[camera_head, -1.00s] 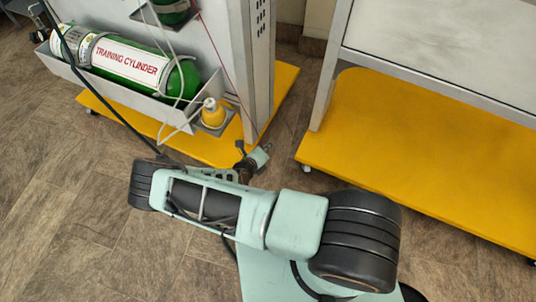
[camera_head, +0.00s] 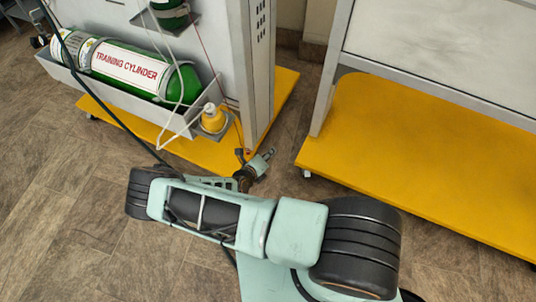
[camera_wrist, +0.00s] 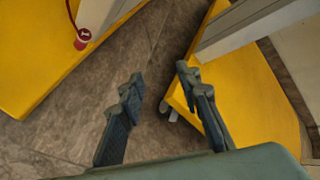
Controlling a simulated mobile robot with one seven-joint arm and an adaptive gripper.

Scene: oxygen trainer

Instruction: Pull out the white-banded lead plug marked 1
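A small red plug (camera_wrist: 83,36) with a pale mark on its face sits at the upper left of the wrist view, over the yellow base. A red lead runs up from it out of the picture. The mark is too small to read surely. My gripper (camera_wrist: 160,82) is open and empty in the wrist view, its two dark fingers apart over the brown floor, to the right of and apart from the plug. In the head view my gripper (camera_head: 268,156) is small, low beside the front corner of the left stand. I cannot make out the plug surely in the head view.
A second yellow base (camera_head: 400,140) stands to the right. Bare floor (camera_head: 60,200) lies left.

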